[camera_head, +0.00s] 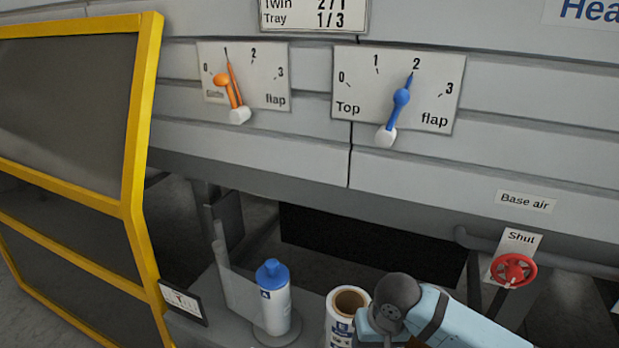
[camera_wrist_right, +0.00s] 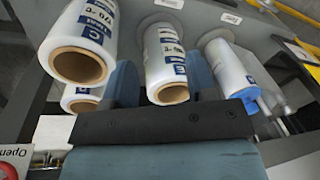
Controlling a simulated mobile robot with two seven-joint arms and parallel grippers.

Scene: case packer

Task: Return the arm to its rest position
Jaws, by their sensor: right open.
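My right arm (camera_head: 440,315) comes in at the lower right of the head view, beside a white roll with an open brown core (camera_head: 350,302). Its gripper is cut off by the bottom edge there. In the right wrist view my right gripper (camera_wrist_right: 161,80) has its two blue-grey fingers apart. A film roll (camera_wrist_right: 166,65) shows between the fingers in that picture; I cannot tell how deep it lies, and nothing is clamped. My left gripper is not in view.
Above are an orange lever (camera_head: 233,82) and a blue lever (camera_head: 400,98) on dial plates. A red valve wheel (camera_head: 513,270) is at right, a yellow-framed door (camera_head: 140,120) at left. More rolls (camera_wrist_right: 83,45) are near the wrist.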

